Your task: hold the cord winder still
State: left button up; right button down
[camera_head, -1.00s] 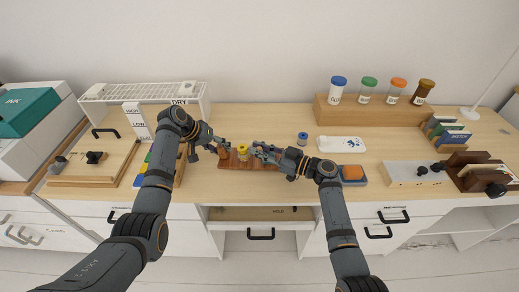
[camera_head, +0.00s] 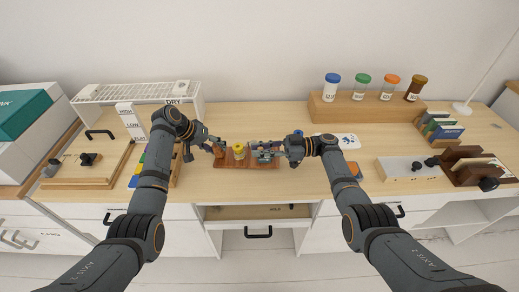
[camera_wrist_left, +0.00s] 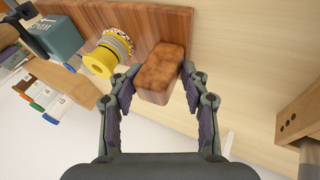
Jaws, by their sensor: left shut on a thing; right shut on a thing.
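The cord winder is a reddish-brown wooden board (camera_head: 232,164) on the desk with a yellow spool (camera_head: 239,152) upright on it and a brown wooden block (camera_head: 220,150) at its left end. In the left wrist view the block (camera_wrist_left: 162,74) stands between the fingers of my left gripper (camera_wrist_left: 158,92), which is shut on it. Cord is wound on the spool (camera_wrist_left: 99,62) just beside. My right gripper (camera_head: 260,153) is shut on a grey-blue piece (camera_wrist_left: 62,38) right of the spool; its contact is partly hidden.
A wooden rack (camera_head: 365,112) with several capped jars stands at the back. A white rack (camera_head: 95,93) and a board with a handle (camera_head: 85,165) are at left. A grey-white box (camera_head: 410,170) is at right. An open drawer (camera_head: 258,212) lies below the winder.

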jog(key=shift+f, duration=0.15)
jog(key=c, duration=1.2)
grip_release()
jog(key=shift+d, duration=0.1)
jog(key=d, duration=0.7)
jog(key=shift+d+r, duration=0.2)
jog(key=shift+d, duration=0.05)
